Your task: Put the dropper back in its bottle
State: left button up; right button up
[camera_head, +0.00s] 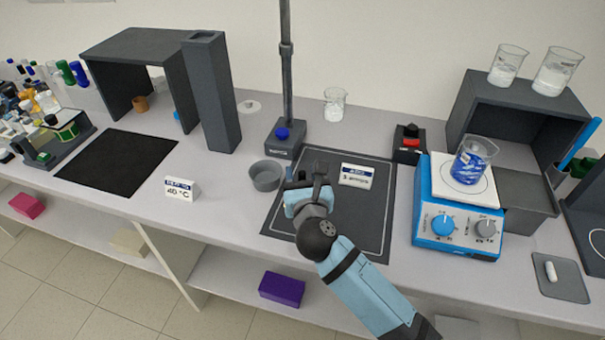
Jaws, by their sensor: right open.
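My right gripper (306,177) is over the dark mat (345,220) with the white outline, at the mat's left part near a small grey cup (265,176). Its jaws are open, pointing away from me. I cannot make out a dropper or its bottle for certain; the arm and hand hide part of the mat. Several small bottles (45,100) with coloured caps crowd the far left, too small to tell apart. My left gripper is not in view.
A stand with a tall rod (287,90) rises behind the mat. A blue hotplate (458,225) carries a beaker of blue liquid (472,160) on the right. A black mat (117,161) lies clear. A dark column (212,95) stands behind.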

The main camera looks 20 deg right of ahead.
jog(key=shift+s, duration=0.1)
jog(key=shift+s+a, duration=0.1)
jog(key=shift+s, duration=0.25)
jog(key=s+a, duration=0.1)
jog(key=s, duration=0.5)
jog(key=shift+s+b, duration=0.25)
jog(key=shift+b, duration=0.2)
